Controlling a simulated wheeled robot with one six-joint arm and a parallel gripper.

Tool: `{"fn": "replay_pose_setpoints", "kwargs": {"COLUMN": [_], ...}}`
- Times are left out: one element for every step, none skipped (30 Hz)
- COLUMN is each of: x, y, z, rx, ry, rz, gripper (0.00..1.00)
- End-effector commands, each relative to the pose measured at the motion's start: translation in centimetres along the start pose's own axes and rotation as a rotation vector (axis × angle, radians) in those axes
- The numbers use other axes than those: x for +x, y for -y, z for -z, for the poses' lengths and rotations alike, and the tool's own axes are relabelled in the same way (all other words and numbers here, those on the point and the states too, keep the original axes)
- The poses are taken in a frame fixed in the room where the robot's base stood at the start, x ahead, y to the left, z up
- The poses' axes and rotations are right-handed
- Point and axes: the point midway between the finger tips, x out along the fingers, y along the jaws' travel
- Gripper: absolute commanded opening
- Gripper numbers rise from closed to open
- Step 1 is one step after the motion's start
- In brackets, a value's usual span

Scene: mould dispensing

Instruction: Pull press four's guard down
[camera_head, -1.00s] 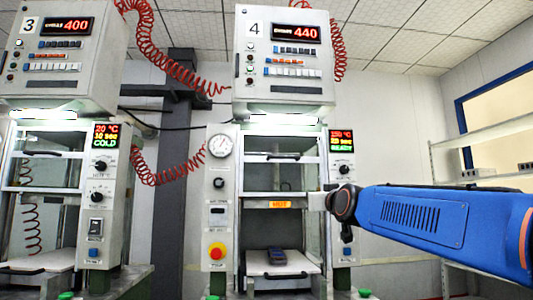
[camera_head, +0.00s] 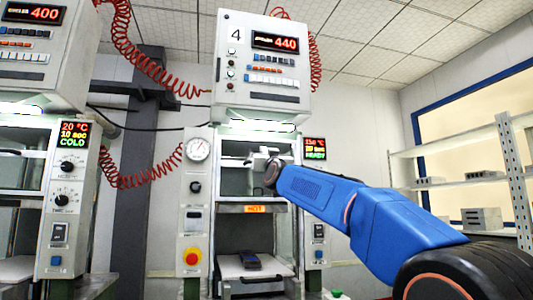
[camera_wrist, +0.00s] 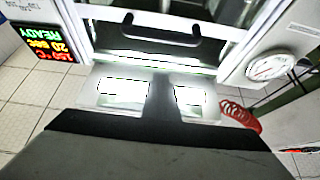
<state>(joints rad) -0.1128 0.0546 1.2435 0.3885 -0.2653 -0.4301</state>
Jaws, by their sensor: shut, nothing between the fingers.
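Press four (camera_head: 263,60) stands in the middle of the head view. Its clear guard (camera_head: 232,180) is up, and the lower opening is uncovered. The guard's black bar handle (camera_wrist: 165,35) shows in the upside-down wrist view, level across the guard. In the head view the arm and gripper largely hide it. My gripper (camera_head: 260,160) is at the height of the guard's upper part. In the wrist view its shut, empty fingers (camera_wrist: 161,77) point at the press, apart from the handle in the picture. I cannot tell the exact depth gap.
The READY display (camera_head: 315,149) and pressure gauge (camera_head: 197,150) flank the opening. Press three (camera_head: 25,70) stands left. Shelves (camera_head: 460,180) stand at right.

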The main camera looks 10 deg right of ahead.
Motion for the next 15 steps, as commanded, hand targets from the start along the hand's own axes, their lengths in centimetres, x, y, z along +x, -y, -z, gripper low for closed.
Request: {"fn": "replay_pose_setpoints", "kwargs": {"x": [0.8,1.1,1.4,1.7,2.0,2.3,2.5,2.7,3.0,3.2,3.4,3.7,3.9,4.0,4.3], "y": [0.0,0.0,0.0,0.0,0.0,0.0,0.0,0.0,0.0,0.0,0.0,0.0,0.0,0.0,0.0], "z": [-0.1,-0.1,0.0,-0.1,-0.1,-0.1,0.0,0.0,0.0,0.0,-0.1,-0.1,-0.1,0.0,0.0], "rx": [0.001,0.000,-0.001,0.000,0.000,0.001,0.001,0.000,0.000,0.001,0.001,0.001,0.000,-0.001,0.000], "ry": [-0.001,-0.001,-0.001,0.000,0.001,0.000,0.000,0.000,-0.001,-0.001,0.000,0.001,0.001,0.000,0.000], "rz": [-0.001,0.000,0.000,0.000,0.000,0.000,0.000,0.000,-0.001,-0.001,0.000,0.000,0.000,0.000,0.000], "gripper": [0.00,0.00,0.00,0.00,0.00,0.00,0.00,0.00,0.00,0.00,0.00,0.00,0.00,0.00,0.00]}}
